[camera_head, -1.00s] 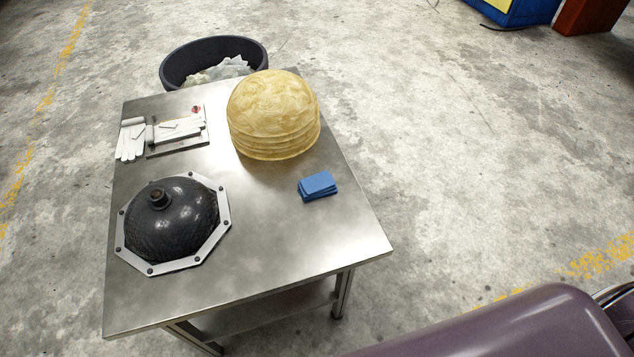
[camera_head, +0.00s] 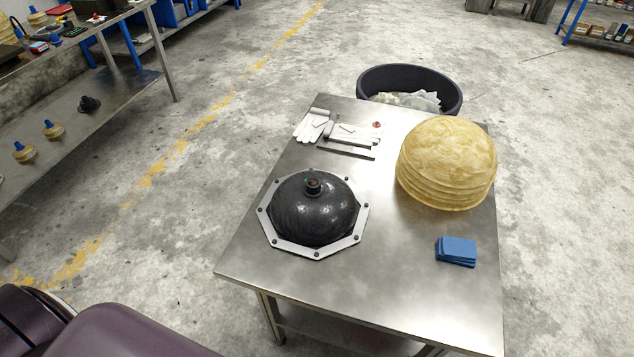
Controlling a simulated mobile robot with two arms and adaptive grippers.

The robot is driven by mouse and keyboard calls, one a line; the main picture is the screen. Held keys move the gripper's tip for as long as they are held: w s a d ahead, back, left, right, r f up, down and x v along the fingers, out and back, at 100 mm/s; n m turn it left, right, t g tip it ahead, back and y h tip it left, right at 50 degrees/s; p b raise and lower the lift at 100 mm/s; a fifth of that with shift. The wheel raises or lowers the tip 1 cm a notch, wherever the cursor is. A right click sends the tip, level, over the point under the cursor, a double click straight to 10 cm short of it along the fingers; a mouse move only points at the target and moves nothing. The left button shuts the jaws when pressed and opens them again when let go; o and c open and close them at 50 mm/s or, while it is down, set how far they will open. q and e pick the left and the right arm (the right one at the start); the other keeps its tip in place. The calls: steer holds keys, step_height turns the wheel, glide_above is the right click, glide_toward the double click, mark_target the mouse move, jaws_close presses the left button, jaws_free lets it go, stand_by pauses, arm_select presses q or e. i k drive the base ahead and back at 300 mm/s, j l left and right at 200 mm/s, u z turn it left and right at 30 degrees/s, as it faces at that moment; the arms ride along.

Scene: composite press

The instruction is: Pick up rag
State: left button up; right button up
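A small stack of folded blue cloths (camera_head: 456,251), which looks like the rag, lies on the right front part of the metal table (camera_head: 360,287). It is in front of the stack of yellowish domes and to the right of the black dome. Nothing touches it from above. Neither of my grippers shows in the head view, so I cannot see how they stand.
A black dome in an octagonal metal frame (camera_head: 312,210), yellowish stacked domes (camera_head: 447,165) and white gloves (camera_head: 312,125) rest on the table. A dark bin (camera_head: 410,80) stands behind it. A workbench (camera_head: 125,85) is at the left. Open floor lies between.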

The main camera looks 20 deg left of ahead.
mark_target(462, 252)
steer(key=i+l, duration=0.15)
steer(key=l, duration=0.25)
steer(key=i+l, duration=0.15)
steer(key=l, duration=0.25)
steer(key=i+l+u, duration=0.15)
steer(key=l+u, duration=0.25)
steer(key=l, duration=0.15)
steer(key=l+u, duration=0.55)
steer(key=u, duration=0.3)
